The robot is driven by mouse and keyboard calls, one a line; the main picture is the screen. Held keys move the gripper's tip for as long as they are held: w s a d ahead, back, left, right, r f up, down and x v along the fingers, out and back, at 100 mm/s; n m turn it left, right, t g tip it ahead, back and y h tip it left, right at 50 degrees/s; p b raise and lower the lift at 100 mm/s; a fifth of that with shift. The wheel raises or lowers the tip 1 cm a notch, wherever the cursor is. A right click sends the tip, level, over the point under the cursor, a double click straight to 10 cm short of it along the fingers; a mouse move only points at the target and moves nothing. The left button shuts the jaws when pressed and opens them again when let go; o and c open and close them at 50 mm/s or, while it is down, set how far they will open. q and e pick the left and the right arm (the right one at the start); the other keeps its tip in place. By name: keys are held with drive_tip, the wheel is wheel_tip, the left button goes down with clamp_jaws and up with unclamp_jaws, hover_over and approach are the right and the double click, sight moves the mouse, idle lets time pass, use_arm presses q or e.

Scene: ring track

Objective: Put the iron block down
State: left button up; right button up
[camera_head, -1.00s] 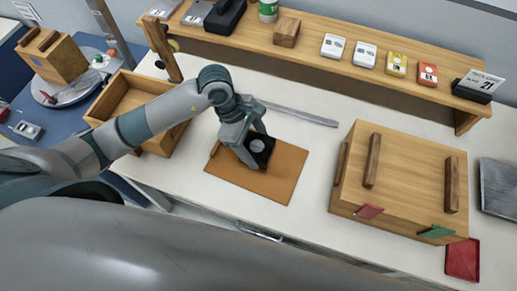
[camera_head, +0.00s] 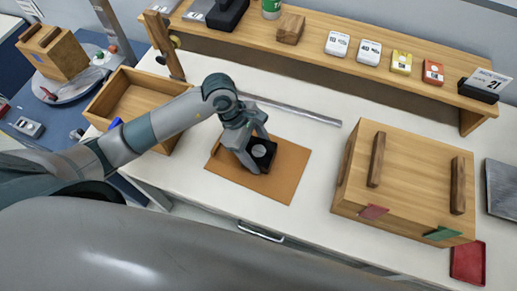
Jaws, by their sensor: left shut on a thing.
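The iron block (camera_head: 262,155) is a small black block with a pale round disc on its top face. It is over the orange-brown mat (camera_head: 283,185) on the white worktop, near the mat's middle. My left gripper (camera_head: 254,150) reaches down from the upper left and is shut on the block. I cannot tell whether the block's underside touches the mat. My right gripper is not in view.
An open wooden tray (camera_head: 131,97) stands left of the mat. A large wooden box with two handles (camera_head: 404,185) stands at the right. A metal bar (camera_head: 300,111) lies behind the mat. A wooden shelf (camera_head: 300,58) with small items runs along the back.

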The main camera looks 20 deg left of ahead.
use_arm(q)
drive_tip(key=o, duration=2.1)
drive_tip(key=shift+f, duration=0.1)
drive_tip(key=shift+a+r, duration=0.15)
drive_tip(key=shift+r, duration=0.15)
drive_tip(key=b+v, duration=0.3)
drive_tip(key=v, duration=0.7)
drive_tip(key=shift+a+r, duration=0.1)
drive_tip(key=shift+r, duration=0.05)
drive_tip(key=shift+a+r, duration=0.2)
drive_tip(key=shift+r, duration=0.4)
